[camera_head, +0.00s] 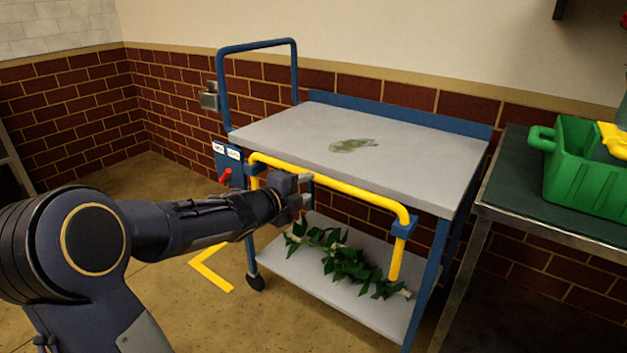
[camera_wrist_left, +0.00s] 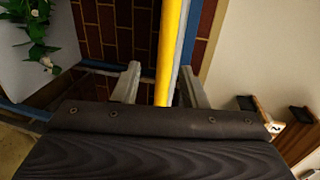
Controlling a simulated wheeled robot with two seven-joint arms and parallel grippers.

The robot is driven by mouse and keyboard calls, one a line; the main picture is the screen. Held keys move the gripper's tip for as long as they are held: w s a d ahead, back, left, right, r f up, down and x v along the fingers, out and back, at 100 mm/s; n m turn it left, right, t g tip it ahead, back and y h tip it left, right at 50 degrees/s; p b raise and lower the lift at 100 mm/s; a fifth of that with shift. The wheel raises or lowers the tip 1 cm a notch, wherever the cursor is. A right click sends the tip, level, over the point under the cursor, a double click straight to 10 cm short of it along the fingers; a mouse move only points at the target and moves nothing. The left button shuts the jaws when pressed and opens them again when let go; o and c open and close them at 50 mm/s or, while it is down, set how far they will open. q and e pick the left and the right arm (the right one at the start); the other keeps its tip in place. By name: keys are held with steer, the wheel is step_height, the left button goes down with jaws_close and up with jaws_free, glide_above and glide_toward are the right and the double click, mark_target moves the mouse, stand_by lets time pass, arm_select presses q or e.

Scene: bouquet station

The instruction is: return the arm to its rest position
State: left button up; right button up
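My left arm (camera_head: 185,225) reaches in from the left in the head view, stretched toward the front of a blue and grey cart. My left gripper (camera_head: 307,187) is at the cart's yellow rail (camera_head: 340,186), near the rail's left half. In the left wrist view the gripper (camera_wrist_left: 159,68) has its two fingers apart, with the yellow rail (camera_wrist_left: 172,45) showing in the gap between them. The left finger stands clear of the rail; whether the right finger touches it I cannot tell. Nothing is held. My right gripper is not in view.
The cart's grey top (camera_head: 420,160) bears a flat green patch (camera_head: 353,145). Leafy green stems (camera_head: 345,262) lie on its lower shelf (camera_head: 300,275). A dark-topped table (camera_head: 515,190) with a green crate (camera_head: 580,180) stands at the right. Floor beside the yellow marking (camera_head: 208,270) is clear.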

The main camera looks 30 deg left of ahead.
arm_select(q)
steer(key=shift+s+r, duration=0.1)
steer(key=shift+s, duration=0.5)
steer(key=s+d+f+n+g+h, duration=0.1)
steer(key=s+d+f+n+g, duration=0.2)
steer(key=s+d+n, duration=0.55)
steer(key=s+d+f+n+g+h, duration=0.1)
steer(key=s+d+f+n+g, duration=0.3)
steer(key=s, duration=0.8)
steer(key=s+d+f+n+g+h, duration=0.1)
steer(key=s+d+f+n+g, duration=0.3)
steer(key=s+n, duration=0.5)
step_height(320, 180, up, 37)
steer(key=m+t+p, duration=0.1)
steer(key=p, duration=3.4)
steer(key=shift+d, duration=0.4)
